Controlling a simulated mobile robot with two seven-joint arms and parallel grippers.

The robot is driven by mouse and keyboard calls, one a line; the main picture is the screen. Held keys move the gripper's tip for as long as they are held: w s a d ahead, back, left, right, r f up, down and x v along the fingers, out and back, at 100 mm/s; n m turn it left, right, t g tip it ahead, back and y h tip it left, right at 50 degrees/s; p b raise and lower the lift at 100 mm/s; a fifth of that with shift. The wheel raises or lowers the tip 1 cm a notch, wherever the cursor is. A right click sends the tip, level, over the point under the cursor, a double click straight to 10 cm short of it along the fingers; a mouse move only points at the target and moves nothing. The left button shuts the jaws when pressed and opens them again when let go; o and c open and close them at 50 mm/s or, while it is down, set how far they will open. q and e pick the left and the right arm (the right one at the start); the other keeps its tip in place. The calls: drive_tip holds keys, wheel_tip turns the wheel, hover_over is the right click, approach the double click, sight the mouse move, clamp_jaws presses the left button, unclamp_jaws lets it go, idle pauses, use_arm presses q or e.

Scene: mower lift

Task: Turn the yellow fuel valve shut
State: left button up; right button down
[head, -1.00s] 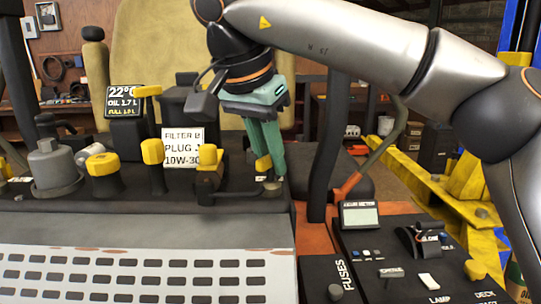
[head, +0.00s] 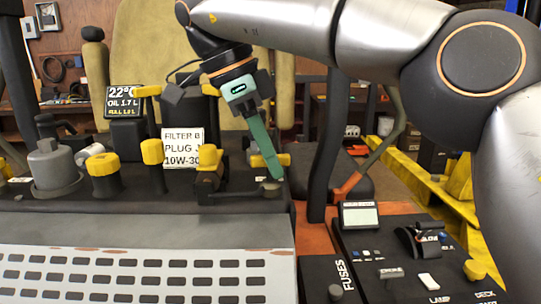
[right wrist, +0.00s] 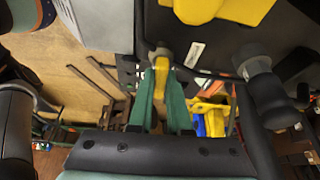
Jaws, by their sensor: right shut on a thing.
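The yellow fuel valve handle (head: 258,160) is on the dark deck behind the mower's perforated panel, near the deck's right end. My right gripper (head: 272,165) reaches down to it from above, with green fingers tilted down to the right. The right wrist view shows the yellow handle (right wrist: 161,77) between the two green fingers (right wrist: 161,105), which are shut on it. The fingers hide part of the handle in the head view. My left gripper is in neither view.
Several yellow-capped parts (head: 103,164) stand left of the valve, with a white label card (head: 184,149) among them. A dark upright post (head: 327,145) is close on the right. A control panel (head: 410,257) with a small display lies at the lower right.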

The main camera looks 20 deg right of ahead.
drive_tip(key=shift+m, duration=0.6)
drive_tip(key=c, duration=0.9)
unclamp_jaws()
drive_tip(key=shift+o, duration=0.2)
drive_tip(key=shift+n, duration=0.3)
